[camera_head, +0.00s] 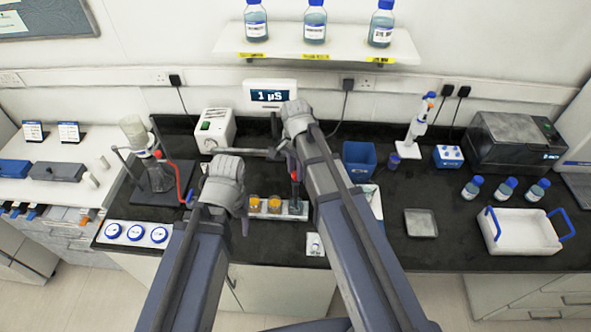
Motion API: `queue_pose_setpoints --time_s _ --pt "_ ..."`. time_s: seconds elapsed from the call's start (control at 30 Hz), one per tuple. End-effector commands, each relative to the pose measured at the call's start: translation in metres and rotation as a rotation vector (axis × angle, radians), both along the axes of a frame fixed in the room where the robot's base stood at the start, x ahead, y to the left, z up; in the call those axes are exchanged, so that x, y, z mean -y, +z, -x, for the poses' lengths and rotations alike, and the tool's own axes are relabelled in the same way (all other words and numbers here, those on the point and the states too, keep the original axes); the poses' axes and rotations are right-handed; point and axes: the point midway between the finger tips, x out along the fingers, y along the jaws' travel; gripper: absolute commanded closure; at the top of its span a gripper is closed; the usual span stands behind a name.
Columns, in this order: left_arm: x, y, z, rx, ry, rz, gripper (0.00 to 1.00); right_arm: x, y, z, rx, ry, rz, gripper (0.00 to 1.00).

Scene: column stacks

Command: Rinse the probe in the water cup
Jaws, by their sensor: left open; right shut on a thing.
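My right gripper (292,158) is shut on the probe (294,190), a dark upright stick below a red part. The probe's lower end is at the right end of a small white rack (284,213) on the black bench. Whether its tip is inside a cup there or just above cannot be told. Two cups with orange contents, one on the left (253,203) and one in the middle (274,202), stand in the rack. No water cup can be made out clearly. My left gripper (244,222) is open and empty, just left of the rack. A meter display (271,96) reads 1 µS.
A stand with glassware (158,172) is at the left, above a white tray with blue round lids (136,234). A blue bin (358,158) is right of my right arm. A white crate (519,236) stands far right. My arms hide some bench.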

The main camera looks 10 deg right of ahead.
Motion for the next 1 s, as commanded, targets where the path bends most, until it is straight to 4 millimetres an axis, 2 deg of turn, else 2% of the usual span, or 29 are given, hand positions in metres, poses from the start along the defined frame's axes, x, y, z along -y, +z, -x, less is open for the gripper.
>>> queue_pose_setpoints --time_s 0.73,0.87,1.0 --pt "0.0 0.001 0.0 0.0 0.0 0.0 0.39 0.0 0.001 0.0 0.0 0.0 0.0 1.0" --pt "0.0 0.01 0.0 0.0 -0.001 0.0 0.39 0.0 0.01 0.0 0.0 0.0 0.0 1.0" --pt "0.0 0.029 0.0 -0.001 -0.002 0.0 0.39 0.0 0.029 0.0 0.0 0.0 0.0 1.0"
